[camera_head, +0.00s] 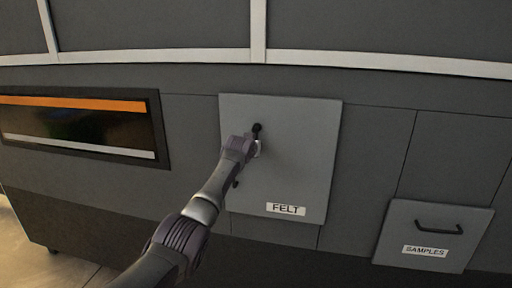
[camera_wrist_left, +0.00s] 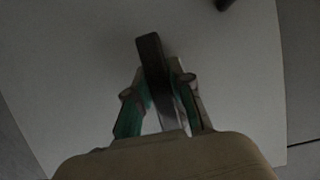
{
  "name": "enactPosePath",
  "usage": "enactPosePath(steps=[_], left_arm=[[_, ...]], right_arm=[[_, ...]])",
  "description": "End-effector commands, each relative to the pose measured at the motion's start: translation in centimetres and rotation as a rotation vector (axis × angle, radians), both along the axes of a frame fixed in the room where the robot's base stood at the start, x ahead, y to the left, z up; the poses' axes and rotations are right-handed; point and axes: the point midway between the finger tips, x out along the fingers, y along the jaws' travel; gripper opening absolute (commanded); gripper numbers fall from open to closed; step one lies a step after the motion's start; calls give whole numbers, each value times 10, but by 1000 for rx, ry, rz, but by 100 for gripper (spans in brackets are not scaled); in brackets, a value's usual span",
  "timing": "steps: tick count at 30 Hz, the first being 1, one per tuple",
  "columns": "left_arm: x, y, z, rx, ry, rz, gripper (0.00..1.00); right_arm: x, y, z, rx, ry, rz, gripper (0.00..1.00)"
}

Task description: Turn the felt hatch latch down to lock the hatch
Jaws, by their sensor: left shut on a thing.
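The felt hatch (camera_head: 297,160) is a light grey panel labelled FELT on the dark machine front, and it looks closed. Its latch (camera_head: 257,128) is a small dark handle near the panel's upper left, its end pointing up. In the left wrist view the latch (camera_wrist_left: 150,55) is a dark bar standing nearly upright, tilted slightly left. My left gripper (camera_head: 256,147) is at the latch, and its fingers (camera_wrist_left: 162,98) are shut on the bar from both sides. The wrist housing hides the bar's lower end. My right gripper is out of view.
A samples hatch (camera_head: 432,236) with a dark handle is at the lower right. A recessed window (camera_head: 80,124) with an orange strip is at the left. A small dark knob (camera_head: 235,184) is on the felt panel's left edge. The floor shows at lower left.

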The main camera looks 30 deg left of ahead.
Motion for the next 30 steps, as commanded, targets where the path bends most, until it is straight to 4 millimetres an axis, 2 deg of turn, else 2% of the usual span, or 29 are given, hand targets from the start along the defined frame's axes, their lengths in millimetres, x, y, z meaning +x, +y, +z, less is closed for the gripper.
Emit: enactPosePath(steps=[9, 10, 15, 25, 30], left_arm=[[0, 1, -1, 6, 3, 0, 0], [0, 1, -1, 6, 3, 0, 23], [0, 1, -1, 5, 2, 0, 48], [-1, 0, 0, 3, 1, 0, 48], [-9, -2, 3, 3, 0, 0, 48]], right_arm=[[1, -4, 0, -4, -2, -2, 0], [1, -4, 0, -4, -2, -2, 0], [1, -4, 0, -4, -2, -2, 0], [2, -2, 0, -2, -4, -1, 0], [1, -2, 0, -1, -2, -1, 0]])
